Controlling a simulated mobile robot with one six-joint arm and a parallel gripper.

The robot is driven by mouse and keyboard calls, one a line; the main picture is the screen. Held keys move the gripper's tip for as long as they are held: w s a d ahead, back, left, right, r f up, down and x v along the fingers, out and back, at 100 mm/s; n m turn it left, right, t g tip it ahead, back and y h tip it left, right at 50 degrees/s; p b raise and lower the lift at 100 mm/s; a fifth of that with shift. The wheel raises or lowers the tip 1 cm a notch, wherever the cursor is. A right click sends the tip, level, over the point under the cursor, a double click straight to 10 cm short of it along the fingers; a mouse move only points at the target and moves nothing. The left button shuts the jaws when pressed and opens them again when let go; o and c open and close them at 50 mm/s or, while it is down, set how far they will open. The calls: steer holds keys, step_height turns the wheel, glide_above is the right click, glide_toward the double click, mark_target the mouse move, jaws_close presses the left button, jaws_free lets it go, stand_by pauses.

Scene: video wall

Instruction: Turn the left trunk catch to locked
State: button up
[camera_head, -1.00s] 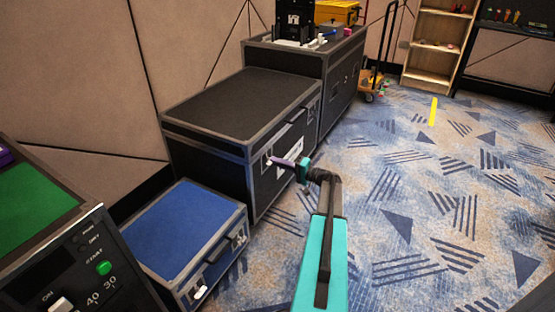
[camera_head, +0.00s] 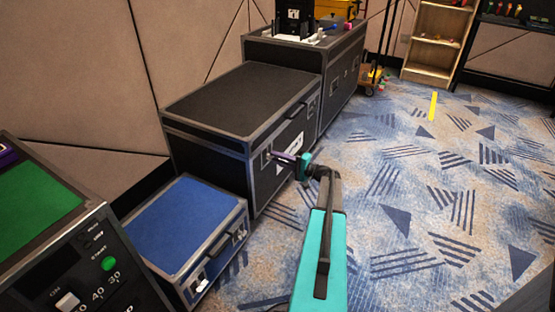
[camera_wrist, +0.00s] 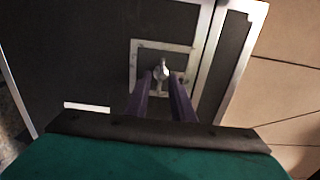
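The black trunk (camera_head: 240,95) with metal edges stands against the wall in the head view. Its left catch shows in the wrist view as a silver wing-shaped latch (camera_wrist: 161,71) on a square metal-framed plate. My gripper (camera_head: 272,155) reaches the trunk's front face near that catch in the head view. In the wrist view, the two purple fingers of my gripper (camera_wrist: 161,84) are apart, with the latch in line with the gap between their tips. I cannot tell whether they touch it. In the head view, the fingers hide most of the catch.
A smaller blue-topped case (camera_head: 185,228) stands in front of the trunk, left of my arm. A control panel with a green top (camera_head: 38,205) is at the lower left. A taller black case (camera_head: 338,65) stands behind the trunk. The patterned carpet (camera_head: 425,190) at right is clear.

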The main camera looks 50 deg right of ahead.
steer(key=shift+s, duration=0.15)
steer(key=p+v, duration=0.2)
steer(key=v, duration=1.1)
steer(key=shift+s, duration=0.25)
stand_by(0.5)
